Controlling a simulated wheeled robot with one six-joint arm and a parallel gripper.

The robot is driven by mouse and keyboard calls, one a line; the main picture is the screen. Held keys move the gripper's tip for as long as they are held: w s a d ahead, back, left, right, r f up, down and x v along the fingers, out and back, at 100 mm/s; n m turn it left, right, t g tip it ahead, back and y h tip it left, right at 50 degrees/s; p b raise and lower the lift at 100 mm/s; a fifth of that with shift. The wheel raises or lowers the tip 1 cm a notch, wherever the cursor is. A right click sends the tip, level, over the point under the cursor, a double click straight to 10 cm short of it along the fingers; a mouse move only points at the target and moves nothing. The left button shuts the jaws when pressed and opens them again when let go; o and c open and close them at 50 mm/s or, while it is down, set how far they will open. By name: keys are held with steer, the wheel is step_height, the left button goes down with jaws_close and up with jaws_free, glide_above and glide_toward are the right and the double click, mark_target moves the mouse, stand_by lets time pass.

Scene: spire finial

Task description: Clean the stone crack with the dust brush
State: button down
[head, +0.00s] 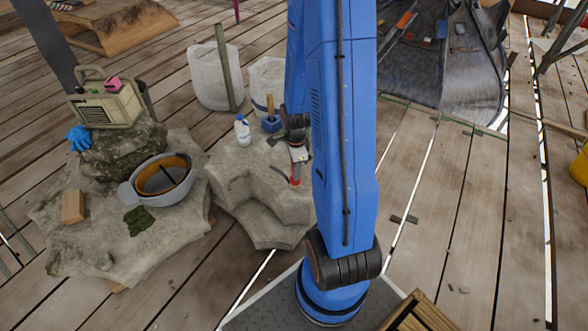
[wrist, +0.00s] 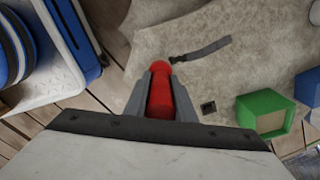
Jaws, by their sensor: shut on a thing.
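My gripper (head: 297,158) is over the pale stone block (head: 245,180), shut on a red handle (head: 295,176). In the wrist view the red handle (wrist: 160,88) lies between the two grey fingers, with its rounded end pointing away from my palm. I cannot tell from its visible part whether it belongs to the dust brush; no bristles show. A dark grey strip (wrist: 205,49) on the stone, possibly the crack, runs just beyond the handle's end. A dark mark (head: 280,171) also shows on the block in the head view.
A white bottle (head: 242,131) and a blue block with a wooden handle (head: 270,122) stand on the pale stone. The left stone holds a grey bowl (head: 130,192), a radio-like box (head: 105,104) and blue gloves (head: 79,138). A green hexagonal piece (wrist: 262,112) is right of my gripper.

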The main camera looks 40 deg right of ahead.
steer(key=shift+r, duration=0.1)
steer(key=shift+r, duration=3.4)
steer(key=shift+s, duration=0.1)
